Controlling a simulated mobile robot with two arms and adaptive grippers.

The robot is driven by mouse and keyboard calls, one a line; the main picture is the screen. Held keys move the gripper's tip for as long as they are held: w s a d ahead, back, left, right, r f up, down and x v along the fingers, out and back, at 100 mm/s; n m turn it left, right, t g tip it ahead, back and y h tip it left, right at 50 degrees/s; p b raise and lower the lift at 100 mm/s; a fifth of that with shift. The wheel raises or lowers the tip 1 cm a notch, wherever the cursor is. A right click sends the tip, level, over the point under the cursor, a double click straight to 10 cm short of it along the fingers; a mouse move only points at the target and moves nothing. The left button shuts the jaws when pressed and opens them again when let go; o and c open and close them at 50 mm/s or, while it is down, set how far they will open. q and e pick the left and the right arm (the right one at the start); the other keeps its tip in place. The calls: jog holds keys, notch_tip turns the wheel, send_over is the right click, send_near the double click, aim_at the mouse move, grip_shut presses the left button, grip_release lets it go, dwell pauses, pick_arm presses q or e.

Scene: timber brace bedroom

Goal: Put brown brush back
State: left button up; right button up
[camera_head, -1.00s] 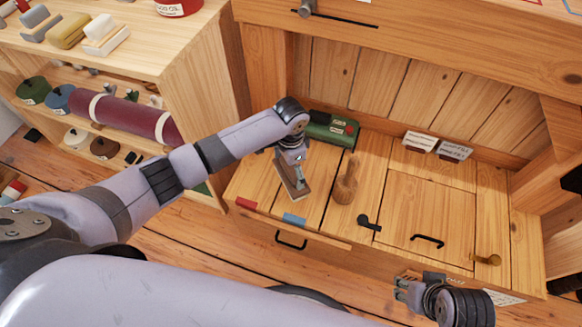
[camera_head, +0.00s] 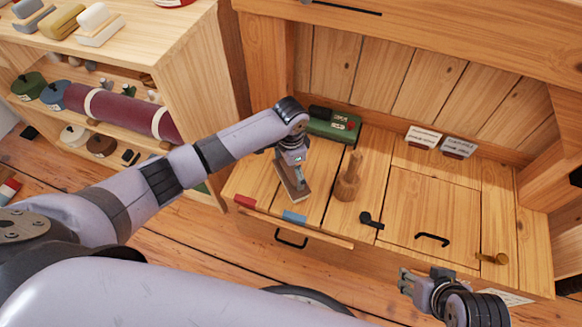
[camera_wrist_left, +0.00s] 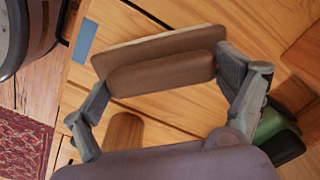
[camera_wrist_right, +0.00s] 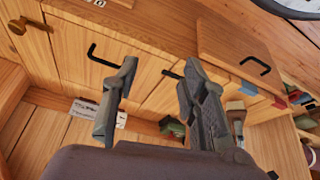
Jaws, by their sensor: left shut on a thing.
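My left gripper (camera_head: 292,164) is shut on a brown brush (camera_head: 294,188), above the left part of the wooden bench (camera_head: 262,178). In the left wrist view the brush (camera_wrist_left: 160,72) lies crosswise between the two fingers, with a pale strip along its far edge. I cannot tell whether it touches the bench. My right gripper (camera_head: 408,284) is at the bench's front right. In the right wrist view the right gripper (camera_wrist_right: 155,85) has its fingers apart with nothing between them.
A turned wooden tool (camera_head: 348,180) stands just right of the brush. A green box (camera_head: 333,126) is behind it. A red tag (camera_head: 245,201) and a blue tag (camera_head: 294,217) mark the front edge. A shelf unit (camera_head: 190,60) with several items stands left. The bench's right side is mostly clear.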

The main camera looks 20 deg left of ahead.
pick_arm(q)
jog(key=shift+f, duration=0.4)
pick_arm(e)
jog(key=shift+w+a+r+t, duration=0.15)
jog(key=shift+w+t, duration=0.15)
jog(key=shift+w, duration=0.2)
pick_arm(q)
jog(key=o, duration=0.7)
pick_arm(e)
jog(key=shift+w+r, duration=0.1)
jog(key=shift+w, duration=0.2)
pick_arm(q)
jog(key=shift+o, duration=0.2)
